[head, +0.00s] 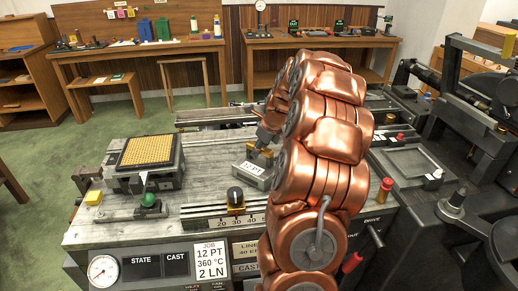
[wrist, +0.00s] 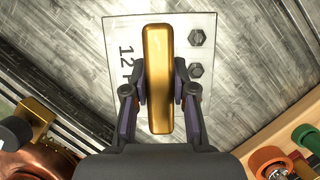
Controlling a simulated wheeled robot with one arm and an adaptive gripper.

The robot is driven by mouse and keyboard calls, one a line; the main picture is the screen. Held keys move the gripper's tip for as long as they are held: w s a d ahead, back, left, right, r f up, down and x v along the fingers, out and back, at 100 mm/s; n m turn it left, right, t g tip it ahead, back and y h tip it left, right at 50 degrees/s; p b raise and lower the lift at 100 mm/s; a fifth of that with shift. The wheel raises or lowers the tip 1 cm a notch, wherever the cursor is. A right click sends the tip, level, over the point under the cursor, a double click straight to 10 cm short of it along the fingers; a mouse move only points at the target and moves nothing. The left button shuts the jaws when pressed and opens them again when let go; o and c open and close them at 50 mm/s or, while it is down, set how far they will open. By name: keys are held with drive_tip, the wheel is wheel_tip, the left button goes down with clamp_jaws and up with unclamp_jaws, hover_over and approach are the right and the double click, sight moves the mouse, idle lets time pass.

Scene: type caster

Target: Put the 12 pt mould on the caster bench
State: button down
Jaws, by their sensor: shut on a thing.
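The 12 pt mould is a pale metal block with a brass bar handle; in the wrist view its plate (wrist: 186,82) shows "12" and part of a letter, plus two dark bolts. In the head view the mould (head: 251,174) is at the middle of the grey caster bench (head: 205,157), beside my copper arm. My gripper (wrist: 161,92) is shut on the brass handle, one finger on each side. The mould is on or just above the bench top; I cannot tell whether it touches. My arm hides part of the bench behind it.
A matrix case with a gold grid (head: 147,151) sits at the bench's left. A numbered scale rail (head: 222,215) runs along the front, with a dark knob (head: 235,196). A job card (head: 211,259) reads 12 PT, 360 °C, 2 LN. A dark tray (head: 411,164) lies at the right.

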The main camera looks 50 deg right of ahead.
drive_tip(key=c, duration=0.9)
unclamp_jaws()
drive_tip(key=shift+c, duration=0.2)
drive_tip(key=shift+r, duration=0.1)
drive_tip(key=a+b+v, duration=0.1)
drive_tip(key=b+v, duration=0.2)
drive_tip(key=v, duration=0.9)
drive_tip(key=s+a+f+n+g+y, duration=0.1)
drive_tip(key=s+a+n, duration=0.1)
drive_tip(key=a+n, duration=0.8)
drive_tip(key=s+a+f+n+g, duration=0.2)
drive_tip(key=a+n, duration=0.3)
drive_tip(key=a, duration=0.9)
drive_tip(key=s+a+f+n+g, duration=0.1)
drive_tip(key=s+a+f+n, duration=0.3)
drive_tip(key=s+n, duration=0.5)
drive_tip(key=s+a+f+n+g+h, duration=0.1)
drive_tip(key=s+a+f+n, duration=0.3)
drive_tip(key=s+a+n, duration=0.5)
drive_tip(key=s+n+g, duration=0.1)
drive_tip(key=s, duration=0.2)
drive_tip(key=shift+h, duration=0.3)
